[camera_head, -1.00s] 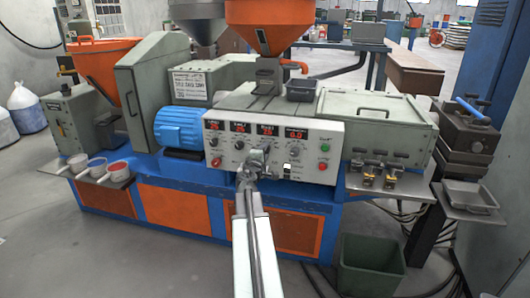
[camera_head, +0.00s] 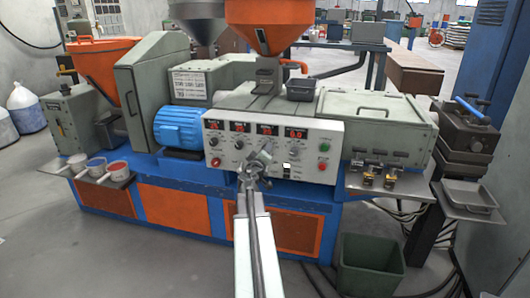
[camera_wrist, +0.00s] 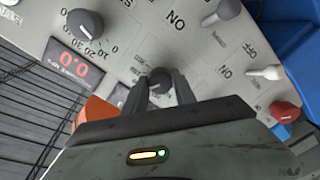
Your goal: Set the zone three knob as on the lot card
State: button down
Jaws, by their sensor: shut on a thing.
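The white control panel (camera_head: 225,165) on the machine front carries a row of small red displays with knobs below. My gripper (camera_head: 264,155) is at the middle of this panel and covers part of the knob row. In the wrist view, my gripper (camera_wrist: 160,90) has its two fingers closed on a small dark round knob (camera_wrist: 159,76). Its label is too small to read, so I cannot tell which zone it belongs to. A white printed card (camera_head: 190,86) is on the machine above the blue motor; its lettering is unreadable.
A larger dark knob (camera_wrist: 85,25) with a number scale and a red display showing 0.0 (camera_wrist: 74,64) are beside my fingers. Pale toggle switches (camera_wrist: 265,72) and a red knob (camera_wrist: 284,111) are on the other side. A green bin (camera_head: 370,265) stands below right.

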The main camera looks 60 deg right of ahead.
dwell(0.4)
jog(key=c, duration=1)
grip_release()
jog(key=v, duration=0.7)
jog(key=shift+s+a, duration=0.15)
jog(key=shift+a, duration=0.25)
